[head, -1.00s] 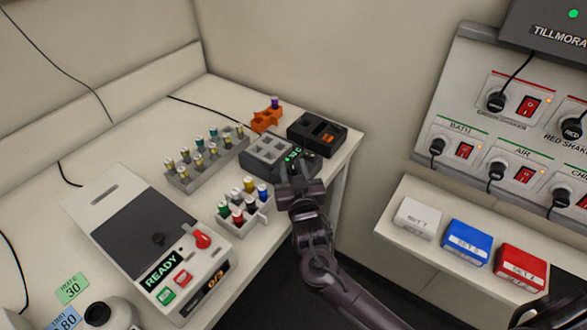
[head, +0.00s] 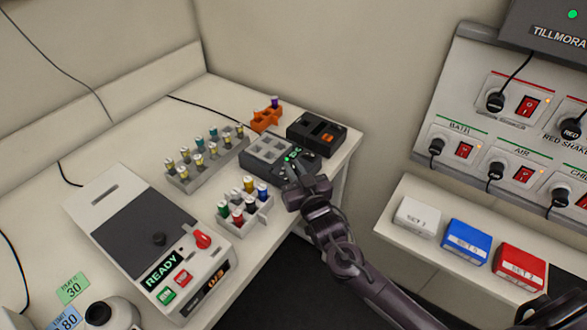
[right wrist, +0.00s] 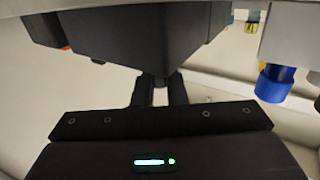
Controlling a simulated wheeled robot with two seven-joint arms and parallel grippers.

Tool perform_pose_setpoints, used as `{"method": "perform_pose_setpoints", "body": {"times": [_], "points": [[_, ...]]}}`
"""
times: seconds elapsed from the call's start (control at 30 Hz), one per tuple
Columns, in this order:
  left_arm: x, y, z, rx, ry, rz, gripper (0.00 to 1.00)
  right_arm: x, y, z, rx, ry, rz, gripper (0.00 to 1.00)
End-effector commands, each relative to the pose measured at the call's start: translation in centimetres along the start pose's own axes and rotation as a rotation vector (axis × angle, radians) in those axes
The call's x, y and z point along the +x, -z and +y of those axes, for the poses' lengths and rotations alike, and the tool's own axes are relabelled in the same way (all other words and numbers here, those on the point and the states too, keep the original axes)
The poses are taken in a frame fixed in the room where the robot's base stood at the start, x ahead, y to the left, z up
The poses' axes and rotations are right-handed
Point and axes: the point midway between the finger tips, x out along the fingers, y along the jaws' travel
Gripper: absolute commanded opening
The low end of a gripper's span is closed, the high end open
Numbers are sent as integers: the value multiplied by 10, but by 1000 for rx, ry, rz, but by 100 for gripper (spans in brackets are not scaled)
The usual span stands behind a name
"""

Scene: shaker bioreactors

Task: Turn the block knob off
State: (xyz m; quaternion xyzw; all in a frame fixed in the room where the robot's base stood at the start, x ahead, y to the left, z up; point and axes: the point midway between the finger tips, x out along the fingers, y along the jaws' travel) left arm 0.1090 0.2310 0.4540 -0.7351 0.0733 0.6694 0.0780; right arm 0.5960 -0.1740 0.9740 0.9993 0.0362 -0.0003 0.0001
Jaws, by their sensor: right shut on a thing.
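The block (head: 262,165) is a dark grey heater with a pale well plate on top. It stands near the right edge of the bench, and a small green display shows on its front part. My right gripper (head: 291,172) reaches in from the lower right to the block's front. In the right wrist view its two fingers (right wrist: 160,92) are shut on a small dark knob (right wrist: 160,78) under the block's dark body. In the head view the fingers hide the knob, so its pointer is not visible.
A small rack of coloured-cap vials (head: 243,211) stands close left of my right gripper. A longer vial rack (head: 208,163), an orange holder (head: 266,120) and a black device (head: 317,132) surround the block. A machine reading READY (head: 150,235) with a red knob stands at front left.

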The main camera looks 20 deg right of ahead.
Motion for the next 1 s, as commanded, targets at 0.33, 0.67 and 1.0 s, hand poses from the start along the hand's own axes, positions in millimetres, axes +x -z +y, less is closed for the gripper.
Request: {"method": "perform_pose_setpoints", "body": {"times": [0.33,0.67,1.0], "points": [[3,0,0,0,0,1,36,1,-1,7,-6,294,-2,0],[15,-1,0,1,0,0,36,3,-1,9,-2,509,0,0],[20,-3,1,1,0,-1,36,3,-1,10,0,599,0,0]]}}
